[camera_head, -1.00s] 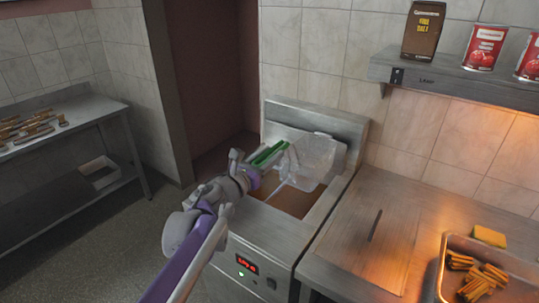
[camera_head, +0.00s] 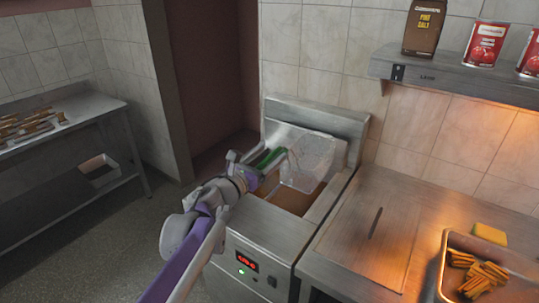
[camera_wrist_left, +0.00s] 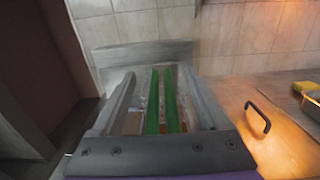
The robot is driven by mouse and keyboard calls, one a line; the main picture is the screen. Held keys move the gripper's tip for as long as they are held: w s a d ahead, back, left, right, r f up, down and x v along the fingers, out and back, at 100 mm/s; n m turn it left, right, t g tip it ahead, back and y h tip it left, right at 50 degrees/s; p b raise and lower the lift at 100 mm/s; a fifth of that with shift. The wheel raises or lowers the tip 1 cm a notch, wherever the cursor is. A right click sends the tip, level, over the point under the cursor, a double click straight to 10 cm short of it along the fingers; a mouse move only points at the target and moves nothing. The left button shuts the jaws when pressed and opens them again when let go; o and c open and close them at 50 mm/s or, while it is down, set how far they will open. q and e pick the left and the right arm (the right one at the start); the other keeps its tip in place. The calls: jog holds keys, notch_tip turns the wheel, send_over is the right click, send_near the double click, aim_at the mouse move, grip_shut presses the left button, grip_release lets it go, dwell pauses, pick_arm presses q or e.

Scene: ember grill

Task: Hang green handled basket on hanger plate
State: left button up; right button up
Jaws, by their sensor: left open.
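The basket (camera_head: 308,163) is a pale wire-mesh basket at the fryer's back right, over the well and in front of the steel back plate (camera_head: 325,115). I cannot tell whether it hooks on that plate. Its green handle (camera_head: 269,159) points toward my left gripper (camera_head: 262,167). In the left wrist view the handle shows as two green bars (camera_wrist_left: 172,105) between the fingers of the open left gripper (camera_wrist_left: 160,90), with gaps on both sides. The basket's mesh is mostly hidden there. My right gripper is not in view.
The fryer (camera_head: 258,225) has a dark oil well (camera_head: 292,199) and a lit red display. A steel counter (camera_head: 345,235) with a slotted lid adjoins it on the right, with a tray of fries (camera_head: 447,275) and a yellow sponge (camera_head: 490,234). A wall shelf (camera_head: 450,80) holds cans.

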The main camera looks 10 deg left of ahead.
pick_arm(q)
jog(key=s+a+f+n+g+y, duration=0.1)
jog(key=s+a+f+n+y, duration=0.15)
jog(key=s+n, duration=0.45)
jog(key=s+a+f+n+g+y+p, duration=0.15)
jog(key=s+a+n+y, duration=0.25)
jog(key=n, duration=0.5)
jog(key=s+a+f+n+y, duration=0.3)
jog(key=s+n, duration=0.3)
jog(key=n, duration=0.2)
jog(key=s+d+f+n+g+h, duration=0.1)
jog(key=s+d+f+n+g, duration=0.1)
jog(key=s+f+n, duration=0.3)
jog(key=s+d+f+n+g+h, duration=0.1)
jog(key=s+d+f+n+g, duration=0.2)
jog(key=s+f+n+g, duration=0.1)
jog(key=s+d+f+n+g+h+p, duration=0.1)
jog(key=s+d+f+n+g, duration=0.2)
jog(key=s+f+n, duration=0.4)
jog(key=shift+s+d+f, duration=0.2)
jog(key=shift+s+f, duration=0.05)
jog(key=shift+s, duration=0.75)
